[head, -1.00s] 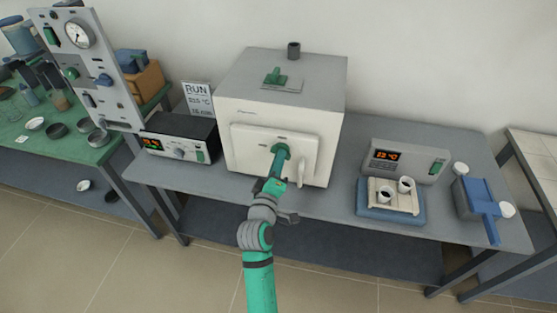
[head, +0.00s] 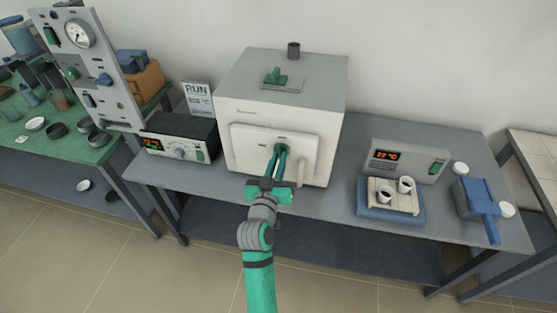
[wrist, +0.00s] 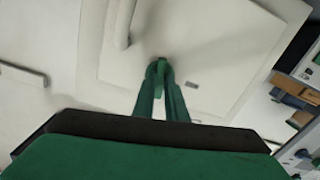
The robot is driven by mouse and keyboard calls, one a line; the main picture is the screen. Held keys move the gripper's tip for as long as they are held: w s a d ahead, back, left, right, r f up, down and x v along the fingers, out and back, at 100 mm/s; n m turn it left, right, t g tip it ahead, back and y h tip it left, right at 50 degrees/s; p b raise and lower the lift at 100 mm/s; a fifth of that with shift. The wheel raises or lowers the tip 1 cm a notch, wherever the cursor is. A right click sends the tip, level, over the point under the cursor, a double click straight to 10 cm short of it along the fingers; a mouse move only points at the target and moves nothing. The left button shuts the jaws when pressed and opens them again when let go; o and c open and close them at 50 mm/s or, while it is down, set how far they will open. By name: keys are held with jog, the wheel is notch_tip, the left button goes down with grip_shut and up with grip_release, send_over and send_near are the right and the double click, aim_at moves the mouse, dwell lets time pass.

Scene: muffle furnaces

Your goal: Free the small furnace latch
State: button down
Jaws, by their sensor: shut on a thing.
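The small furnace is the white box with a grey top (head: 232,112) in the middle of the bench. Its door (head: 248,158) looks closed, with a pale upright handle (head: 302,172) at the right. The green latch (head: 283,148) sits on the door's upper part; it also shows in the wrist view (wrist: 161,70). My gripper (head: 279,151) reaches the door from the front, its two green fingers on either side of the latch. In the wrist view my gripper (wrist: 158,72) is shut on the latch. The fingertips hide part of it.
A controller (head: 178,149) and a RUN sign (head: 197,98) stand left of the furnace. A grey display unit (head: 410,158), a blue tray (head: 390,216) with crucibles and a blue item (head: 477,208) stand at right. The bench front between furnace and tray is clear.

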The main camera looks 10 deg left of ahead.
jog(key=shift+m, duration=1.1)
jog(key=c, duration=1.8)
grip_release()
jog(key=s, duration=1)
jog(key=shift+s, duration=0.4)
